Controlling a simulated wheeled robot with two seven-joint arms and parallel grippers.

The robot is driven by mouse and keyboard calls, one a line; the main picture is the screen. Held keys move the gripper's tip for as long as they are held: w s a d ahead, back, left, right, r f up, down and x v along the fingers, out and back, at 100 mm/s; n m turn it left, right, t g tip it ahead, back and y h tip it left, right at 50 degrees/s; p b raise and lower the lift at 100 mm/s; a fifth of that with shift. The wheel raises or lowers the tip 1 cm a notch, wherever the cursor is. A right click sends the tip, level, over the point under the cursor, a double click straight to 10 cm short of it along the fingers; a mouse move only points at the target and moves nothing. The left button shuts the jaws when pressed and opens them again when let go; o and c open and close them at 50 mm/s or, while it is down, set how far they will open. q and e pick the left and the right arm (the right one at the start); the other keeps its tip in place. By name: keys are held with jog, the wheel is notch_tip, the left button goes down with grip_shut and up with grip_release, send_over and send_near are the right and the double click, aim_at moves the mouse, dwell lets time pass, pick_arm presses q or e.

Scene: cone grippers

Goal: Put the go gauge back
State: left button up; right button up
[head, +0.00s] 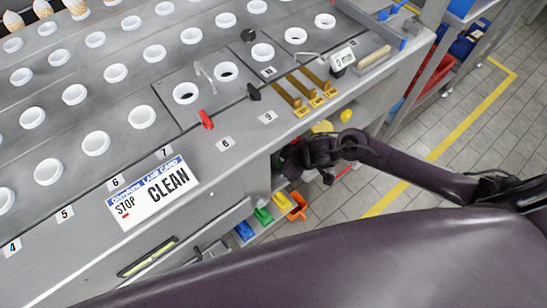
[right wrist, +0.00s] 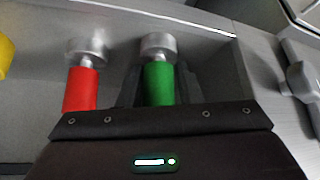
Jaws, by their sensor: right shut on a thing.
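In the right wrist view, a gauge with a green handle and a metal end, which I take as the go gauge (right wrist: 158,82), lies between the fingers of my right gripper (right wrist: 158,72). The gripper is shut on its green handle. A similar gauge with a red handle (right wrist: 82,88) is just left of it, apart from the fingers. In the head view my right gripper (head: 296,160) is below the bench's front edge, by the open shelf. My left gripper is out of view.
The grey bench (head: 190,210) has rows of white cups and a CLEAN lane card (head: 150,193). Yellow objects (head: 322,127) are on the shelf near my right gripper. Colored bins (head: 263,215) sit lower. Metal walls bound the space around the gauges. Tiled floor is open at right.

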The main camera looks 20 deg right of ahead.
aim_at(279, 158)
jog(key=shift+w+a+r+p, duration=0.25)
jog(key=shift+w+a+p, duration=0.35)
jog(key=shift+w+a, duration=0.35)
jog(key=shift+w+a+f, duration=0.1)
jog(key=shift+w+a, duration=0.05)
jog(key=shift+f, duration=0.15)
jog(key=o, duration=1.1)
jog(key=shift+f+b, duration=0.3)
jog(key=shift+b, duration=0.2)
jog(key=p+v, duration=0.1)
jog(key=v, duration=0.7)
jog(key=shift+w+r, duration=0.1)
